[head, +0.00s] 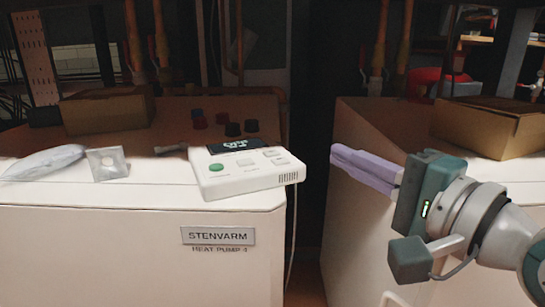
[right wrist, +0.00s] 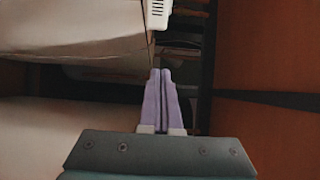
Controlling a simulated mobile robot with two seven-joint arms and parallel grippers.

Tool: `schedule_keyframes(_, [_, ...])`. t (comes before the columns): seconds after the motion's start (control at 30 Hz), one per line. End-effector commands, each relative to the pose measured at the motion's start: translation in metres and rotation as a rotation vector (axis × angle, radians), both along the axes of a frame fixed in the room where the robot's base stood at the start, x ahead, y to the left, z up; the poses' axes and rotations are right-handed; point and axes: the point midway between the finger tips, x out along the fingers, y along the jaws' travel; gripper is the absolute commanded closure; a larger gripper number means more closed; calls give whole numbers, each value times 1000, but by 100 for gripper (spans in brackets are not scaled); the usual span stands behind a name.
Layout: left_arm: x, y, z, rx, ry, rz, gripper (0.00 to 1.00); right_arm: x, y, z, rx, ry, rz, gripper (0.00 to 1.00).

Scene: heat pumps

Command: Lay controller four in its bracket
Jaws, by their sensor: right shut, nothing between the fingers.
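The controller (head: 243,168) is a white box with a dark display, a green button and grey buttons. It lies face up on top of the left heat pump (head: 120,235), near its right front corner, and a thin cable hangs down from it. A corner of it shows at the top of the right wrist view (right wrist: 157,12). My right gripper (head: 335,155) has purple fingers, shut and empty, to the right of the controller and apart from it. The fingers also show in the right wrist view (right wrist: 160,75). I cannot make out a bracket. My left gripper is not in view.
A plate on the left unit reads STENVARM (head: 217,236). A clear bag (head: 42,162), a small square plate (head: 107,163), a cardboard box (head: 106,110) and several dark and red caps (head: 233,129) lie on top. Another box (head: 488,126) stands on the right unit. A dark gap separates the units.

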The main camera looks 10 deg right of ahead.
Motion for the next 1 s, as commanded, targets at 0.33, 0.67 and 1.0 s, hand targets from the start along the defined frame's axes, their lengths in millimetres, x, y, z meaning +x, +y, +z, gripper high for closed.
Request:
schedule_keyframes(0.33, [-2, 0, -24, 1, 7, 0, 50, 58, 22, -1, 0, -3, 1, 100])
schedule_keyframes(0.67, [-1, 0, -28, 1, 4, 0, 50, 73, 40, 2, 2, 4, 4, 100])
schedule_keyframes(1.0, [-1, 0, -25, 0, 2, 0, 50, 52, 52, 1, -2, 2, 2, 100])
